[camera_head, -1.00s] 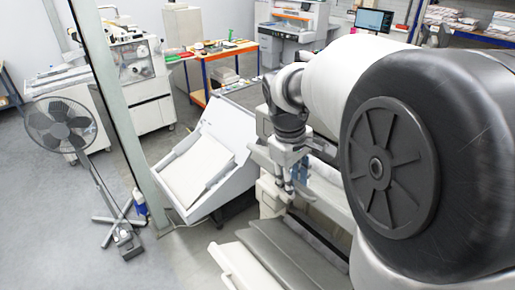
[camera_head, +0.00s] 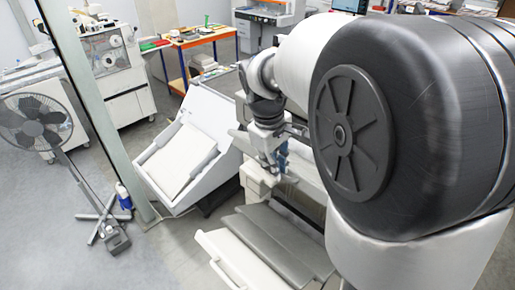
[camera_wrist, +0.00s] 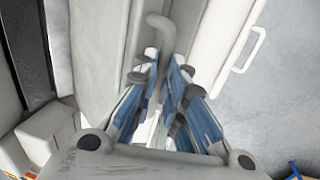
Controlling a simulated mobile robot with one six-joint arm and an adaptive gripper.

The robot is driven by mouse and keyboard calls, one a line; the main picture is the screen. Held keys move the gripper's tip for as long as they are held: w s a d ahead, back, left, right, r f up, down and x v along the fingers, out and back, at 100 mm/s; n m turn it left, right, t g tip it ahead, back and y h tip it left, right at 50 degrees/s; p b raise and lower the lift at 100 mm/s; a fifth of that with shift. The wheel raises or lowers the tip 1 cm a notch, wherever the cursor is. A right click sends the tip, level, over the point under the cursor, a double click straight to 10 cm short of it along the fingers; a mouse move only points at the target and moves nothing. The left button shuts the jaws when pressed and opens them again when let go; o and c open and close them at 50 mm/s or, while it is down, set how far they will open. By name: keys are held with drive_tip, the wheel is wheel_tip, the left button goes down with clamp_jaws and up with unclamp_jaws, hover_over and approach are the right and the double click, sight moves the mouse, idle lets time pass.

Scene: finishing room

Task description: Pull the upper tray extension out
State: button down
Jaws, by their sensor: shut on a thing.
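My gripper (camera_head: 274,170) is above the inner end of the tray panels in the head view. In the wrist view its blue fingers (camera_wrist: 166,78) are closed around a curved pale grey handle (camera_wrist: 157,27). The handle appears to belong to the upper tray extension, but the fingers hide its lower part. In the head view grey tray panels (camera_head: 287,240) lie beside a paler, lower tray panel (camera_head: 232,262). In the wrist view a pale panel (camera_wrist: 218,45) with its own white handle (camera_wrist: 251,48) lies right of the fingers, apart from them.
A white sloped stand (camera_head: 178,165) is left of the machine. A glass panel's post (camera_head: 92,95) and a floor fan (camera_head: 40,122) stand farther left. A wooden-topped table (camera_head: 200,38) is behind. Grey floor (camera_head: 160,265) left of the trays is clear.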

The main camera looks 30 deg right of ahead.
idle(0.4)
drive_tip(key=s+a+r+p, duration=0.3)
drive_tip(key=a+r+p, duration=0.1)
drive_tip(key=a+r, duration=0.4)
drive_tip(key=shift+s+a, duration=0.2)
drive_tip(key=shift+a, duration=0.75)
drive_tip(key=c, duration=2.1)
unclamp_jaws()
drive_tip(key=o, duration=0.4)
drive_tip(key=shift+s+a, duration=0.15)
drive_tip(key=shift+a, duration=0.1)
drive_tip(key=shift+o, duration=0.2)
drive_tip(key=shift+d, duration=0.15)
wheel_tip(320, 180, up, 12)
drive_tip(key=a, duration=0.2)
drive_tip(key=shift+s+f, duration=0.15)
drive_tip(key=shift+s, duration=0.2)
